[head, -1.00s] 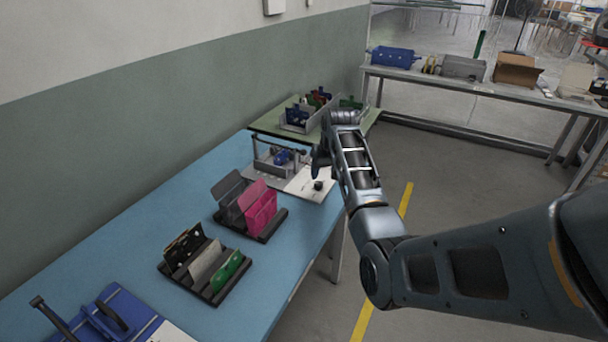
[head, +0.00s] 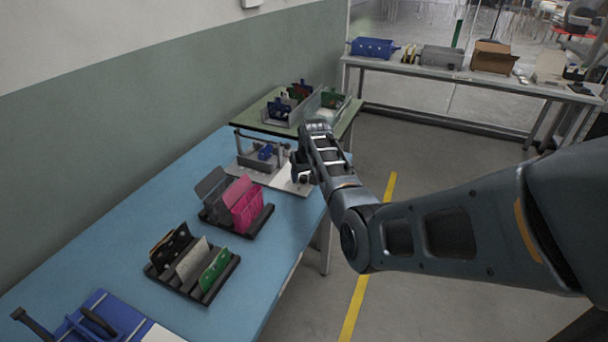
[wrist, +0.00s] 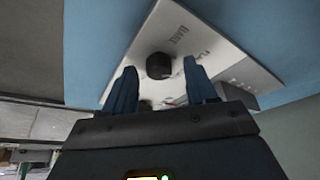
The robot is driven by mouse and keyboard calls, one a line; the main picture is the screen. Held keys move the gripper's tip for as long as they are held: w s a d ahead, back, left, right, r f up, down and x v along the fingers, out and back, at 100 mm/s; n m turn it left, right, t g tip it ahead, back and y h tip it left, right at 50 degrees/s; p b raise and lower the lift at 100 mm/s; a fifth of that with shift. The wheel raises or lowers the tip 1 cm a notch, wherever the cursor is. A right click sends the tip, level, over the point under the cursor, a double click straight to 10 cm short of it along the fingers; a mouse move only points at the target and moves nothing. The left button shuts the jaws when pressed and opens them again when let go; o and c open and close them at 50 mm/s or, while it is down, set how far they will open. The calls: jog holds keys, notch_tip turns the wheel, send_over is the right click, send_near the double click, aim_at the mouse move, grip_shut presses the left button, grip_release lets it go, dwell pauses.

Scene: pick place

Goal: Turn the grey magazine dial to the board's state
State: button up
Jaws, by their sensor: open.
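A dark round dial knob (wrist: 159,65) stands on a white printed plate (wrist: 218,62) in the wrist view. It looks nearly black there, and its pointer and the lettering are too small to read surely. My gripper (wrist: 160,86) is open, its two blue fingertips apart on either side of the knob's near side, with nothing held. A second dark round part (wrist: 145,105) shows partly between the fingers. In the head view, my gripper (head: 299,168) is over the white plate (head: 270,177), at the far end of the blue table. A board's state display cannot be made out.
Nearer on the blue table (head: 150,235) are a rack with pink and grey pieces (head: 240,208), a black rack with boards (head: 190,265) and a blue tray (head: 100,320). A green table (head: 262,118) with bins stands behind.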

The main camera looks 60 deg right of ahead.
jog(key=shift+c, duration=0.3)
jog(key=c, duration=1)
jog(key=shift+m, duration=0.3)
jog(key=m+g, duration=0.1)
jog(key=m, duration=0.1)
jog(key=m+h+b, duration=0.1)
jog(key=m, duration=0.1)
jog(key=shift+w+a+f+m+g, duration=0.1)
jog(key=shift+w+m+g, duration=0.05)
jog(key=shift+m+g, duration=0.2)
jog(key=m+g+b, duration=0.1)
jog(key=m+b, duration=0.1)
jog(key=m, duration=0.1)
jog(key=shift+g+h, duration=0.25)
jog(key=shift+h, duration=0.05)
jog(key=shift+m+g+b, duration=0.5)
jog(key=shift+m+b, duration=0.8)
jog(key=shift+m, duration=0.35)
